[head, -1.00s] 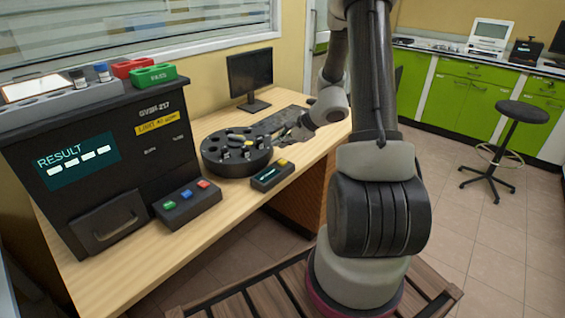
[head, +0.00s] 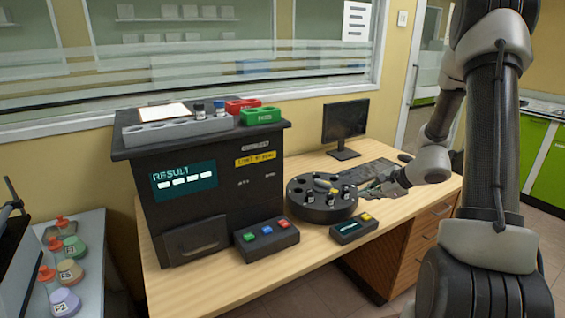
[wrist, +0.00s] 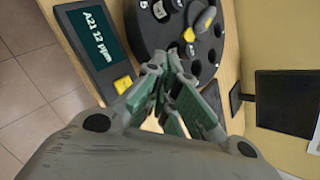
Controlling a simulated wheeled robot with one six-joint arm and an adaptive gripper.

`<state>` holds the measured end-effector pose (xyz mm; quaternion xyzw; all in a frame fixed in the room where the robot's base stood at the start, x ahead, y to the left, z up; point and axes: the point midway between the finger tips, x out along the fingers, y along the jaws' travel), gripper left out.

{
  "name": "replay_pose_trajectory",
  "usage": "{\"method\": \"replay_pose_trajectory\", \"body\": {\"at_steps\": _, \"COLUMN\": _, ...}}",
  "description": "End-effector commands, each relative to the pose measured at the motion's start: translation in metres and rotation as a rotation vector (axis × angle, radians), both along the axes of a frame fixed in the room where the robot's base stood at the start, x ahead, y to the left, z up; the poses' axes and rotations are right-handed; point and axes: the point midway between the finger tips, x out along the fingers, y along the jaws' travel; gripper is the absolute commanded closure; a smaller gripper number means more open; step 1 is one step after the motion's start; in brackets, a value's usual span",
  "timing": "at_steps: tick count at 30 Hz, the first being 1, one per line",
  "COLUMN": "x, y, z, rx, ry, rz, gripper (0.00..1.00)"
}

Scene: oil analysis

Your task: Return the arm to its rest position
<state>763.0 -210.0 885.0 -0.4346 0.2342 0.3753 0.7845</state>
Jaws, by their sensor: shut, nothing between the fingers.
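My arm reaches in from the right of the head view and is bent over the wooden desk (head: 215,290). My gripper (head: 370,188) is just right of the round black carousel (head: 322,211), which holds several vials. In the wrist view my gripper (wrist: 172,68) has its fingers together, with nothing between them, beside the carousel's rim (wrist: 143,35). I cannot tell whether the fingers touch the rim.
A small display box (head: 354,228) with a yellow button stands by the carousel. A black analyser (head: 210,195), a button box (head: 266,240), a monitor (head: 344,122) and a keyboard (head: 362,172) share the desk. Flasks (head: 64,301) stand on a side table at left.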

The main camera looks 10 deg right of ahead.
Motion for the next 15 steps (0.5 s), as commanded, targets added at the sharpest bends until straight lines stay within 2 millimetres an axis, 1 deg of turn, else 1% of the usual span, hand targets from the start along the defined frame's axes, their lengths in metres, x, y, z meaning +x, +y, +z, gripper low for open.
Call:
{"method": "replay_pose_trajectory", "body": {"at_steps": 2, "x": -0.008, "y": 0.003, "z": -0.002, "rx": -0.005, "ry": 0.01, "rz": 0.044, "gripper": 1.0}}
{"method": "replay_pose_trajectory", "body": {"at_steps": 4, "x": -0.026, "y": 0.01, "z": -0.008, "rx": -0.011, "ry": 0.036, "rz": 0.115, "gripper": 1.0}}
{"method": "replay_pose_trajectory", "body": {"at_steps": 5, "x": -0.036, "y": 0.013, "z": -0.012, "rx": -0.014, "ry": 0.052, "rz": 0.154, "gripper": 1.0}}
{"method": "replay_pose_trajectory", "body": {"at_steps": 6, "x": -0.052, "y": 0.017, "z": -0.014, "rx": -0.023, "ry": 0.072, "rz": 0.211, "gripper": 1.0}}
{"method": "replay_pose_trajectory", "body": {"at_steps": 7, "x": -0.064, "y": 0.019, "z": -0.011, "rx": -0.034, "ry": 0.081, "rz": 0.259, "gripper": 1.0}}
{"method": "replay_pose_trajectory", "body": {"at_steps": 8, "x": -0.076, "y": 0.022, "z": -0.008, "rx": -0.048, "ry": 0.091, "rz": 0.31, "gripper": 1.0}}
{"method": "replay_pose_trajectory", "body": {"at_steps": 9, "x": -0.092, "y": 0.026, "z": 0.0, "rx": -0.073, "ry": 0.099, "rz": 0.384, "gripper": 1.0}}
{"method": "replay_pose_trajectory", "body": {"at_steps": 11, "x": -0.115, "y": 0.032, "z": 0.015, "rx": -0.118, "ry": 0.108, "rz": 0.502, "gripper": 1.0}}
{"method": "replay_pose_trajectory", "body": {"at_steps": 12, "x": -0.13, "y": 0.035, "z": 0.025, "rx": -0.148, "ry": 0.113, "rz": 0.574, "gripper": 1.0}}
{"method": "replay_pose_trajectory", "body": {"at_steps": 14, "x": -0.15, "y": 0.039, "z": 0.04, "rx": -0.201, "ry": 0.118, "rz": 0.681, "gripper": 1.0}}
{"method": "replay_pose_trajectory", "body": {"at_steps": 15, "x": -0.163, "y": 0.041, "z": 0.051, "rx": -0.239, "ry": 0.12, "rz": 0.752, "gripper": 1.0}}
